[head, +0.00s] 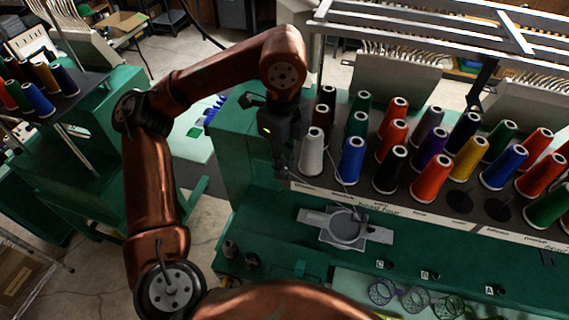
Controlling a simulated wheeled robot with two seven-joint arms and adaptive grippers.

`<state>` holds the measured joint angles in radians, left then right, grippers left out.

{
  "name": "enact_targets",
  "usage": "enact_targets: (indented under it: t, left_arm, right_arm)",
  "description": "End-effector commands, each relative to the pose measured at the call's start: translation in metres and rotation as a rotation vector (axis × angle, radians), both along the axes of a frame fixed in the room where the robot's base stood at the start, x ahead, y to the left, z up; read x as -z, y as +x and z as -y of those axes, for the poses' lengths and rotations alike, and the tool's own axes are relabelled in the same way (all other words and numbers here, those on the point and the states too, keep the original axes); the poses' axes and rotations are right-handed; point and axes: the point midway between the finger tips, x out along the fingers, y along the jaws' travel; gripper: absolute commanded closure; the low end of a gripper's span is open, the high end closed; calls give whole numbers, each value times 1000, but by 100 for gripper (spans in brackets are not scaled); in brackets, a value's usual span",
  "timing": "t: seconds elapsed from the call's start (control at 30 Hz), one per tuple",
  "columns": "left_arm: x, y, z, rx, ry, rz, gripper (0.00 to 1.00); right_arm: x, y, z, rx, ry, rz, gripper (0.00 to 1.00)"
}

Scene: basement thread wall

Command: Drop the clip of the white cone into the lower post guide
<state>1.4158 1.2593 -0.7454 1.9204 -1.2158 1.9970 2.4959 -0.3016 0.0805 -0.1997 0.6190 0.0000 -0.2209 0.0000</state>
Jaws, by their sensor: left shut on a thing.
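The white cone (312,152) stands upright at the left end of the front row on the dark rack. My left gripper (281,168) points down just left of the white cone, above the rack's left end. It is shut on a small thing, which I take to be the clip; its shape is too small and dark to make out. A thin pale line, perhaps thread, runs from near the white cone down to the grey round-framed plate (345,228). I cannot pick out the lower post guide with certainty. My right gripper is not in view.
A blue cone (351,160) stands close right of the white one, with several coloured cones beyond. Small dark knobs (252,259) sit on the green bench (275,225) at the lower left. Metal rails (420,28) cross above the rack.

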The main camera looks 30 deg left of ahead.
Motion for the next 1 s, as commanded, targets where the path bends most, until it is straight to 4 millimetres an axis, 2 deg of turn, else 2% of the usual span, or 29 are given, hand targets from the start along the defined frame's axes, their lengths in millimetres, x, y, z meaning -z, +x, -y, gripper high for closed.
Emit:
enact_targets:
  t: [0.4,0.43,0.7,1.0]
  left_arm:
    - [3,0,0,1,0,0,98]
    - [3,0,0,1,0,0,89]
    - [3,0,0,0,0,0,70]
    - [1,1,0,0,0,2,69]
  right_arm:
    - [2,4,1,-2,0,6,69]
    - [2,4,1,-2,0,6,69]
    - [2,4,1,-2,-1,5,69]
    - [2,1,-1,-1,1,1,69]
